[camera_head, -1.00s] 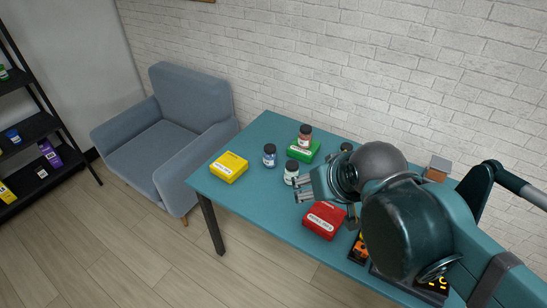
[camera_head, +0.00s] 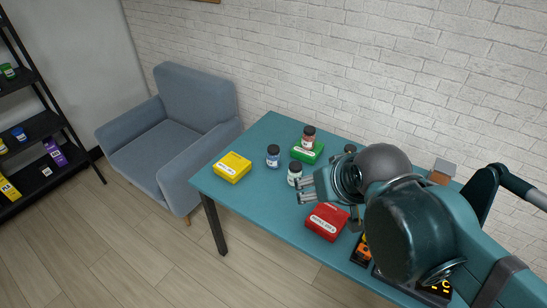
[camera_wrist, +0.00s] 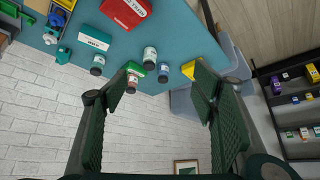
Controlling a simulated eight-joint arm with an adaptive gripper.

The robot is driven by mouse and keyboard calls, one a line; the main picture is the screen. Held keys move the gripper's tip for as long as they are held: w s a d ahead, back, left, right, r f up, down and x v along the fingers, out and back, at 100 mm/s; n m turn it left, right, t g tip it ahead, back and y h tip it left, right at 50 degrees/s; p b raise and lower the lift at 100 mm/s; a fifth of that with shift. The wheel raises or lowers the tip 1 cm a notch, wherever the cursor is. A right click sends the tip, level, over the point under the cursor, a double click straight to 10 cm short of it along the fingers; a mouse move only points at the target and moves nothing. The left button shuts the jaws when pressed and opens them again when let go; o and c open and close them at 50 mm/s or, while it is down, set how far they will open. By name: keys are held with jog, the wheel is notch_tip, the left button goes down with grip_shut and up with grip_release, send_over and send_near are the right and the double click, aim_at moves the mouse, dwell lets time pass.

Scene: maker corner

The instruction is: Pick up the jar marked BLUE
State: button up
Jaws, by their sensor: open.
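A jar with a blue label (camera_head: 273,157) stands upright on the teal table; its lettering is too small to read. In the wrist view this blue jar (camera_wrist: 163,74) shows between the fingers, farther off. A jar with a pale, greenish label (camera_head: 294,176) stands close to my gripper. A jar with a reddish-brown label (camera_head: 308,138) stands at the green box. A dark-lidded jar (camera_head: 350,148) is partly hidden by my arm.
A yellow box (camera_head: 232,167), a green box (camera_head: 306,154) and a red box (camera_head: 326,222) lie on the table (camera_head: 262,208). An armchair (camera_head: 170,130) and a shelf (camera_head: 35,130) stand left. The table's front-left part is clear.

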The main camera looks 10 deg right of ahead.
jog(key=shift+w, duration=0.1)
jog(key=m+g, duration=0.5)
jog(key=m, duration=0.8)
send_over(274, 148)
jog(key=s, duration=0.9)
notch_tip(274, 148, down, 12)
jog(key=w+f+m, duration=0.1)
jog(key=w+f, duration=0.2)
jog(key=f, duration=0.2)
jog(key=w+f+m+g, duration=0.1)
jog(key=w+f, duration=0.2)
jog(key=f, duration=0.2)
jog(key=w+f+m+g, duration=0.1)
jog(key=w+f, duration=0.1)
jog(key=f, duration=0.3)
jog(key=shift+w+m, duration=0.3)
jog(key=shift+w, duration=0.1)
jog(key=shift+w+f, duration=0.2)
jog(key=shift+f, duration=0.4)
jog(key=shift+f, duration=1.3)
